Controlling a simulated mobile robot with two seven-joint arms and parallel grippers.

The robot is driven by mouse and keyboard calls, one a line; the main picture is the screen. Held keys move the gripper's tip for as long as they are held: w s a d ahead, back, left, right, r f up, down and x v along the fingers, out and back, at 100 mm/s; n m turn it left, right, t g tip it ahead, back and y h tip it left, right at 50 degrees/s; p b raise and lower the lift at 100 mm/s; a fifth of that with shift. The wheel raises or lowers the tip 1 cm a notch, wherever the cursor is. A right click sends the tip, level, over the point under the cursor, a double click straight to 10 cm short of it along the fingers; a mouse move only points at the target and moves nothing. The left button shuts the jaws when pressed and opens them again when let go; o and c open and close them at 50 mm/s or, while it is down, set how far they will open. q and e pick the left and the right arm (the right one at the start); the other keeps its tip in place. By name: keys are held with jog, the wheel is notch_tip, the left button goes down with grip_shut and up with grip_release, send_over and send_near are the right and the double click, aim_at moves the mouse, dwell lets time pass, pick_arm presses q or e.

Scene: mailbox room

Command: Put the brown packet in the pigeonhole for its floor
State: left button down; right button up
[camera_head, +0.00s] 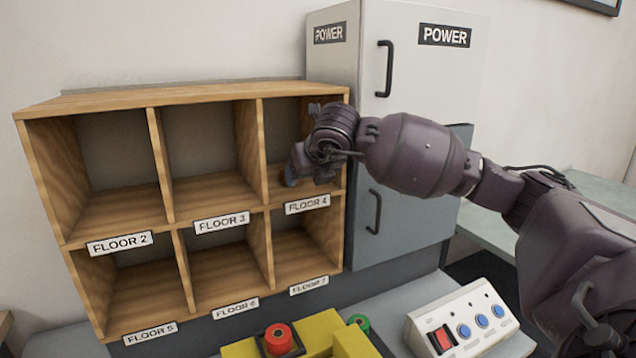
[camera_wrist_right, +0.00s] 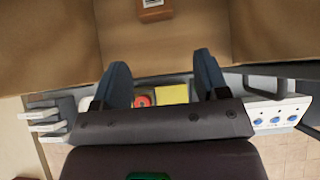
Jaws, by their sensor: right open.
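The wooden pigeonhole unit (camera_head: 205,95) stands at the left of the head view, with compartments labelled FLOOR 2 to FLOOR 7. My right gripper (camera_head: 291,178) is at the upper right compartment, above the FLOOR 4 label (camera_head: 307,204). In the right wrist view its two fingers (camera_wrist_right: 161,62) are apart with nothing between them. The brown packet (camera_wrist_right: 154,13) lies on a wooden surface between two walls, beyond the fingertips and clear of them. It has a small pale label that I cannot read. The packet is not visible in the head view. My left gripper is not in view.
A grey cabinet (camera_head: 405,215) marked POWER stands right of the unit. Below are a red button (camera_head: 279,338) on a yellow box and a white control panel (camera_head: 470,322) with blue buttons. The other compartments look empty.

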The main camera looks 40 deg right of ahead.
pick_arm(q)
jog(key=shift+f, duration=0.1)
pick_arm(e)
jog(key=s, duration=0.2)
jog(key=s+a, duration=0.1)
jog(key=s, duration=0.2)
jog(key=shift+a, duration=0.1)
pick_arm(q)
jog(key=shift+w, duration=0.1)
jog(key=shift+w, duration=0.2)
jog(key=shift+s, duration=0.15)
